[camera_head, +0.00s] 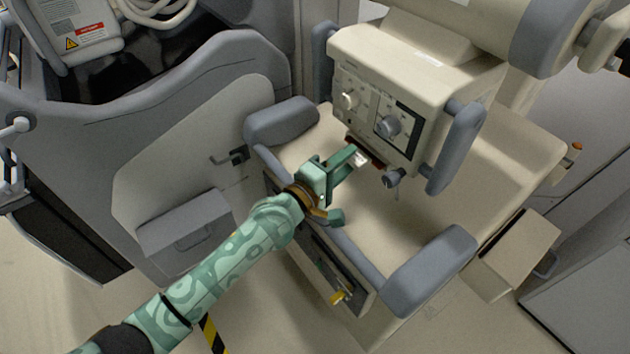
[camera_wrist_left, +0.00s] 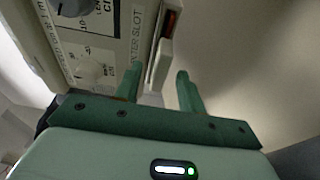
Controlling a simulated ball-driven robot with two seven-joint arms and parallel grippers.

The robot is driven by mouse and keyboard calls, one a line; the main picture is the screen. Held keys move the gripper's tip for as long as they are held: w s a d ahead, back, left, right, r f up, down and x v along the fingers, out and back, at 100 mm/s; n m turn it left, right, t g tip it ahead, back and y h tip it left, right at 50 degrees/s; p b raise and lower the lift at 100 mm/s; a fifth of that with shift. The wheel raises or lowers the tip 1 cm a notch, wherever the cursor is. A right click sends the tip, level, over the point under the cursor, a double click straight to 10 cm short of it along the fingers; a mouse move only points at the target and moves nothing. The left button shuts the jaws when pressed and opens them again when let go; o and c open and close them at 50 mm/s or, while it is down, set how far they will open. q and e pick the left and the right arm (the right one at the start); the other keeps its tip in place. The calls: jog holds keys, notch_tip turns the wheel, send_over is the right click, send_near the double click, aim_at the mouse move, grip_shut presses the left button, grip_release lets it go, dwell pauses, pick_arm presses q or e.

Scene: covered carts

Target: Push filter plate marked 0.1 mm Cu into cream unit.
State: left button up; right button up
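The cream unit (camera_head: 405,85) stands on the cart, with knobs and a panel on its front. Its filter slot, lettered in the left wrist view, is low on the front. A pale filter plate (camera_head: 361,158) shows at the slot; it also shows in the left wrist view (camera_wrist_left: 160,62), sticking out of the slot edge. Its marking cannot be read. My left gripper (camera_head: 346,184) is at the slot, its fingers spread. In the left wrist view the left gripper (camera_wrist_left: 157,83) has the plate's near end ahead of the finger gap, closer to the left finger. My right gripper is not in view.
The cream cart top (camera_head: 400,215) is clear below the unit. Grey padded bumpers (camera_head: 430,270) edge the cart. A yellow-tipped part (camera_head: 340,297) juts from the cart's front. A large grey machine (camera_head: 190,130) fills the left side.

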pick_arm(q)
jog(key=p+v, duration=0.2)
jog(key=v, duration=1.2)
jog(key=shift+s+a+r+p, duration=0.15)
jog(key=shift+s+a+p, duration=0.05)
jog(key=shift+s+p, duration=0.1)
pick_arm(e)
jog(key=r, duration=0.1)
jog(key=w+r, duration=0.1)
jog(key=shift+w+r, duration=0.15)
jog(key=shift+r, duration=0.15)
